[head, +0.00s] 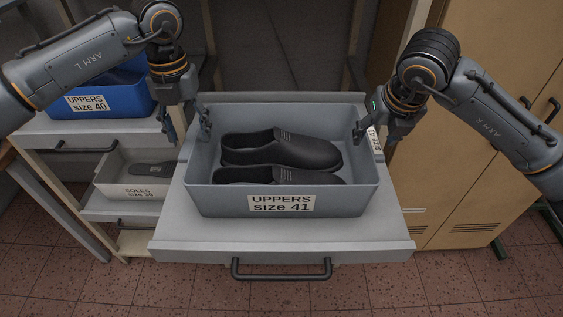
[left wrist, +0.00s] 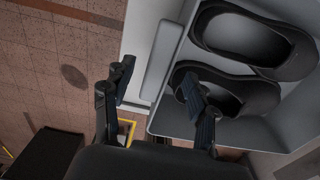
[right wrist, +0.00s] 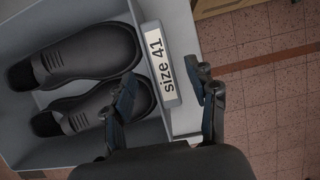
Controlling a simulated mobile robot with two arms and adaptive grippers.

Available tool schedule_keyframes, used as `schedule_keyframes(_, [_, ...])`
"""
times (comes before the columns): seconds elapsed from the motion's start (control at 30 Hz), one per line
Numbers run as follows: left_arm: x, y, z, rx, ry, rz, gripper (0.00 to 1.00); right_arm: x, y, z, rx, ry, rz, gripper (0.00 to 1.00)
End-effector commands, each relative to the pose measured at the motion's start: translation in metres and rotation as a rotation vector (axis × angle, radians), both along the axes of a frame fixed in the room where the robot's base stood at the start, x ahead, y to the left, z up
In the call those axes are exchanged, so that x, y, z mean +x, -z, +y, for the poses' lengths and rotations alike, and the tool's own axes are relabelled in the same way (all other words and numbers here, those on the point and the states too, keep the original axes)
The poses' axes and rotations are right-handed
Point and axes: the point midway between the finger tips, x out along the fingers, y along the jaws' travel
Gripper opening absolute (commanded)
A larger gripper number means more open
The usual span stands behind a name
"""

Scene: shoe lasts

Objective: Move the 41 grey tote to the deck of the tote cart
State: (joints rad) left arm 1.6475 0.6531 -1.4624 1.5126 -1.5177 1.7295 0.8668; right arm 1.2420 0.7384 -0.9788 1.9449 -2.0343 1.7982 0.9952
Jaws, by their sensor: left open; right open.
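The grey size 41 tote (head: 345,200) sits on a pulled-out grey shelf and holds a pair of black shoe uppers (head: 280,150). My left gripper (head: 187,126) is open at the tote's left wall, one finger inside and one outside. The left wrist view shows the tote's rim (left wrist: 164,62) between its fingers. My right gripper (head: 368,139) is open at the right wall, its fingers on either side of it. The right wrist view shows the end label (right wrist: 161,64) between those fingers. I cannot tell whether any finger touches. I cannot make out the tote cart.
The pulled-out shelf (head: 280,236) has a black handle (head: 281,270) at its front. At the left are a blue size 40 tote (head: 125,103) and a lower size 39 soles tote (head: 125,190). A tan cabinet (head: 460,200) stands at the right. Tiled floor lies in front.

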Motion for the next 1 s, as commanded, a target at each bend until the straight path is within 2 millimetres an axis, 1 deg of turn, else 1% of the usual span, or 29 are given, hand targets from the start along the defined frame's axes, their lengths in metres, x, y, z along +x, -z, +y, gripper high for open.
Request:
schedule_keyframes(0.03, [-0.001,0.009,0.001,0.000,0.000,0.002,0.57,0.003,0.009,0.000,-0.001,0.000,0.002,0.58])
schedule_keyframes(0.1, [0.000,0.019,0.000,0.000,0.000,0.001,0.57,0.007,0.018,0.000,-0.001,0.001,0.003,0.58])
schedule_keyframes(0.2, [0.000,0.029,0.000,0.001,0.000,0.001,0.57,0.011,0.027,0.000,-0.001,0.001,0.001,0.58])
schedule_keyframes(0.3, [0.000,0.036,0.000,-0.001,0.000,0.000,0.57,0.014,0.033,0.000,0.000,0.000,0.000,0.58])
schedule_keyframes(0.43, [0.000,0.039,0.000,0.000,0.000,0.000,0.57,0.015,0.036,0.000,-0.001,-0.001,-0.001,0.58])
schedule_keyframes(0.67, [0.000,0.039,0.000,0.000,0.000,-0.001,0.57,0.015,0.036,0.000,0.000,0.000,-0.001,0.58])
schedule_keyframes(0.7, [0.000,0.039,0.000,0.000,0.000,-0.001,0.49,0.015,0.036,0.000,0.000,0.000,-0.001,0.49])
schedule_keyframes(0.77, [0.000,0.039,0.000,0.000,0.000,-0.001,0.37,0.015,0.036,0.000,0.000,0.000,-0.001,0.37])
schedule_keyframes(0.8, [0.000,0.039,0.000,0.000,0.000,-0.001,0.29,0.015,0.036,0.000,0.000,0.000,-0.001,0.29])
schedule_keyframes(0.87, [0.000,0.039,0.000,0.000,0.000,-0.001,0.17,0.015,0.036,0.000,0.000,0.000,-0.001,0.17])
schedule_keyframes(0.9, [0.000,0.039,0.000,0.000,0.000,-0.001,0.09,0.015,0.036,0.000,0.000,0.000,-0.001,0.09])
schedule_keyframes(0.93, [0.000,0.039,0.000,0.000,0.000,-0.001,0.02,0.015,0.036,0.000,0.000,0.000,-0.001,0.03])
schedule_keyframes(0.97, [0.000,0.039,0.000,0.000,0.000,-0.001,0.00,0.015,0.036,0.000,0.000,0.000,-0.001,0.00])
schedule_keyframes(1.0, [0.000,0.039,0.000,0.000,0.000,-0.001,0.00,0.015,0.036,0.000,0.000,0.000,-0.001,0.00])
